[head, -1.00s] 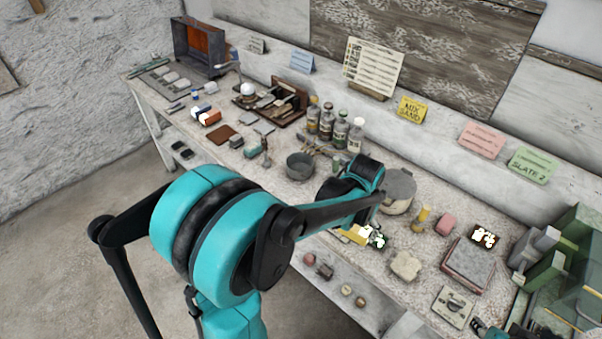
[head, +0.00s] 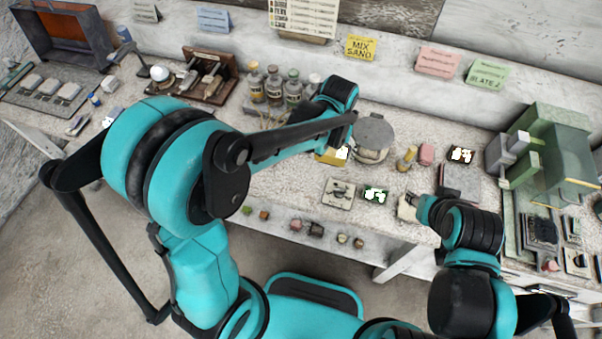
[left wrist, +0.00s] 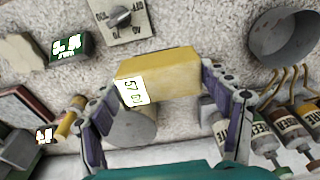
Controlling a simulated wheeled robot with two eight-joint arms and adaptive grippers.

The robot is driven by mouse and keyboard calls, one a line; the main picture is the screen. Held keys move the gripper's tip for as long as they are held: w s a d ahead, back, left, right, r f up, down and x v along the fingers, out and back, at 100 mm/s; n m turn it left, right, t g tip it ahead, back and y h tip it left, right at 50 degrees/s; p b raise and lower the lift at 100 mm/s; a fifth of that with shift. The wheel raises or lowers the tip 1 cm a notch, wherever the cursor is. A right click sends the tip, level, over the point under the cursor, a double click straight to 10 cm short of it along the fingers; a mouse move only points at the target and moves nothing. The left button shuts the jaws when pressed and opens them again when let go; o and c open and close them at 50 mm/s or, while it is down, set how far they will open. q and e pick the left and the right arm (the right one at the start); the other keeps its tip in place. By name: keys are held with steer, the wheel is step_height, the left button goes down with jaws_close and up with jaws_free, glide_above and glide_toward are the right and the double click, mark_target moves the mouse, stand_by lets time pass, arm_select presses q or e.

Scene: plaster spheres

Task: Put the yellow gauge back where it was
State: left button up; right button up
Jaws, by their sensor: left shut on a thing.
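The yellow gauge (left wrist: 170,75) is a yellow block with a white number display at its left end. In the left wrist view it sits between the two fingers of my left gripper (left wrist: 160,92), which is shut on it. In the head view the gauge (head: 332,157) shows partly under my left arm's end, left of a grey round lidded pot (head: 374,132). Its height above the bench is hard to tell. My right arm's end (head: 424,210) is beside a pale block (head: 406,208); its fingers are hidden.
A switch panel (head: 338,194) and a green display block (head: 375,195) lie near the bench's front edge. Several bottles (head: 275,87) stand behind my left arm. A yellow cylinder (head: 406,160) and a pink block (head: 427,154) are right of the pot.

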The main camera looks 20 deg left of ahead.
arm_select(q)
steer(key=s+a+f, duration=0.1)
steer(key=a, duration=0.1)
steer(key=s+a+f+b, duration=0.1)
steer(key=a+f, duration=0.1)
steer(key=a, duration=0.1)
steer(key=s+a+f+b, duration=0.1)
steer(key=s+a+f, duration=0.1)
steer(key=shift+a+f, duration=0.2)
steer(key=shift+a, duration=0.15)
steer(key=shift+w+f+b, duration=0.1)
steer(key=shift+f+b, duration=0.75)
steer(key=shift+f, duration=1.1)
steer(key=shift+f, duration=0.15)
steer(key=o, duration=1)
